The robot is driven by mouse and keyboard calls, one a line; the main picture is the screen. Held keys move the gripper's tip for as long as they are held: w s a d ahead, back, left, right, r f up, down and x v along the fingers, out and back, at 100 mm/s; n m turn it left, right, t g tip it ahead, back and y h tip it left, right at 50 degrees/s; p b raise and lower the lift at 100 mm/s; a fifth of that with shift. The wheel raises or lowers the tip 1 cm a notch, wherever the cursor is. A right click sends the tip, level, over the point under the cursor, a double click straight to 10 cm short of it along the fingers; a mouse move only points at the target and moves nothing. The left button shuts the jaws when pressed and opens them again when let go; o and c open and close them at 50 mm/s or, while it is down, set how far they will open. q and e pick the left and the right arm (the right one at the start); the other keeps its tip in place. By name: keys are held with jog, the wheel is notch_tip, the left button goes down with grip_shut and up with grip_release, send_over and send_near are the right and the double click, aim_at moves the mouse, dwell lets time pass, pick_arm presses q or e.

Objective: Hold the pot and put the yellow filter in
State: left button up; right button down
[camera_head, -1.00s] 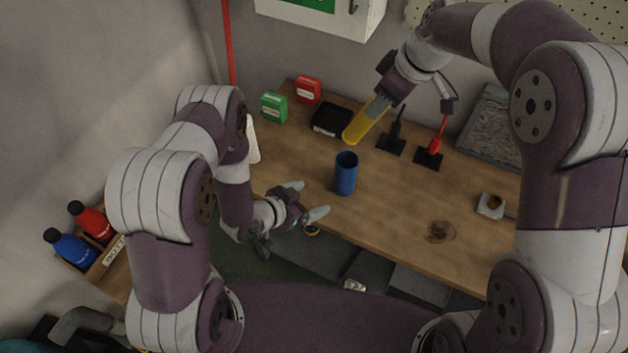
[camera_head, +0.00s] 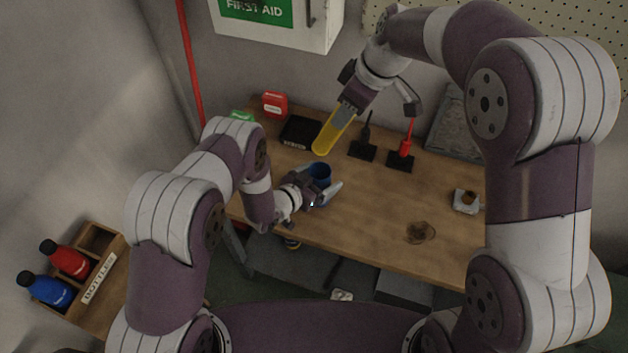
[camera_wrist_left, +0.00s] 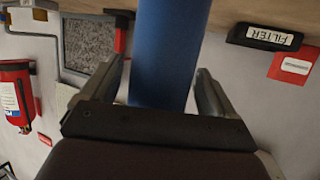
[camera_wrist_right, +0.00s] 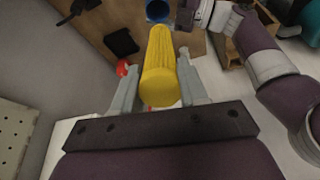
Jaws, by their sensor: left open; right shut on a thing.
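The blue pot (camera_head: 319,172) stands upright on the table, its lower part hidden by my left gripper in the head view. My left gripper (camera_head: 322,190) is open, with its fingers on either side of the pot. In the left wrist view the blue pot (camera_wrist_left: 168,50) fills the space between the open fingers, with a gap at the right. My right gripper (camera_head: 348,108) is shut on the yellow filter (camera_head: 328,137), which hangs tilted above and behind the pot. The filter (camera_wrist_right: 160,70) also shows between the fingers in the right wrist view, with the pot (camera_wrist_right: 158,10) beyond its tip.
A black tray (camera_head: 299,132) labelled FILTER lies behind the pot. Black stands (camera_head: 362,150) and a red-handled tool (camera_head: 405,146) stand to the right. A red box (camera_head: 275,104) is at the back left.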

pick_arm(q)
jog(key=c, duration=1.1)
pick_arm(e)
notch_tip(320, 180, down, 10)
jog(key=shift+f, duration=0.15)
jog(key=c, duration=0.5)
grip_release()
jog(key=v, duration=1.2)
pick_arm(q)
jog(key=o, duration=1.2)
jog(key=shift+c, duration=0.2)
